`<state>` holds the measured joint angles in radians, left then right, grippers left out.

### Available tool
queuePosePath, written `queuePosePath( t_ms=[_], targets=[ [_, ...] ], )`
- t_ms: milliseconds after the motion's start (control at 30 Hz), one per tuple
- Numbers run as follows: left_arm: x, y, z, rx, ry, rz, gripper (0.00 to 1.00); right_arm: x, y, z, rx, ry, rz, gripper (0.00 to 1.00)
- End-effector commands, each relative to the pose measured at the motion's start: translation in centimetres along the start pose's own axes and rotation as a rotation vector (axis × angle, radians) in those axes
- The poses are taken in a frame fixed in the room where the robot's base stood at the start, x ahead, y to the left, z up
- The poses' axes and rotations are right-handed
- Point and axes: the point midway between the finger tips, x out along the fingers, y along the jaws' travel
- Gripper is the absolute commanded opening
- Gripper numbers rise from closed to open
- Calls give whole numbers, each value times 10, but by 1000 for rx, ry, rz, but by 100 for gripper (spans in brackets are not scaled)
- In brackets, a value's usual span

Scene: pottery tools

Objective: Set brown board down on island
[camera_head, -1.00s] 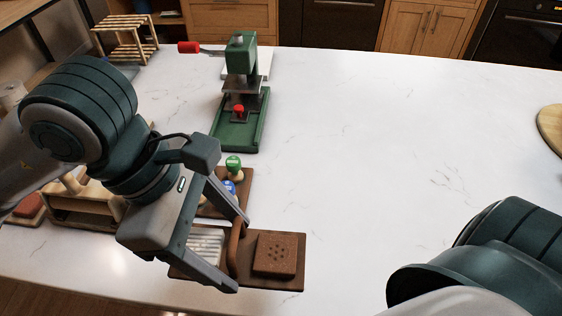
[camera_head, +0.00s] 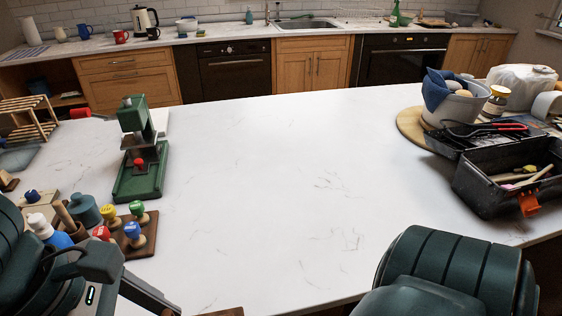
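Only a dark brown corner of what looks like the brown board (camera_head: 226,312) shows at the bottom edge of the head view. The rest is below the frame. My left gripper (camera_head: 148,294) is at the lower left, with one finger pointing toward that corner. Its fingertips are cut off, so I cannot tell its opening or whether it touches the board. The white island top (camera_head: 270,200) fills the middle. My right arm shows at the lower right, but its gripper is out of view.
A brown stamp holder (camera_head: 143,248) with several coloured stamps and a green press (camera_head: 140,170) stand on the left. A black toolbox (camera_head: 490,190) and a round wooden board (camera_head: 409,124) are on the right. The island's middle is clear.

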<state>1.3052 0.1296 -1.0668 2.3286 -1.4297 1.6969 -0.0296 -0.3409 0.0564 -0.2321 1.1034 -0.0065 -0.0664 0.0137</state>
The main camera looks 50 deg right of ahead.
Motion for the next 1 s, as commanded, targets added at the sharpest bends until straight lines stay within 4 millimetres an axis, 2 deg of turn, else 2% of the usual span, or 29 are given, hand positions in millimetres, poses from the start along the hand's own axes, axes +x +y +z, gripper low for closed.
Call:
queuePosePath(
  t_ms=[167,533,767,1000],
  targets=[
    [0,0,-2,1,-1,-1,41,1,1,-4,0,5,2,31],
    [0,-2,-30,71,0,-30,41,-3,1,6,1,-7,1,31],
    [1,-5,-60,145,-1,-62,41,-3,3,8,-1,-9,3,31],
    [2,-10,-117,282,-2,-123,41,-4,3,9,-1,-11,3,31]
  ],
)
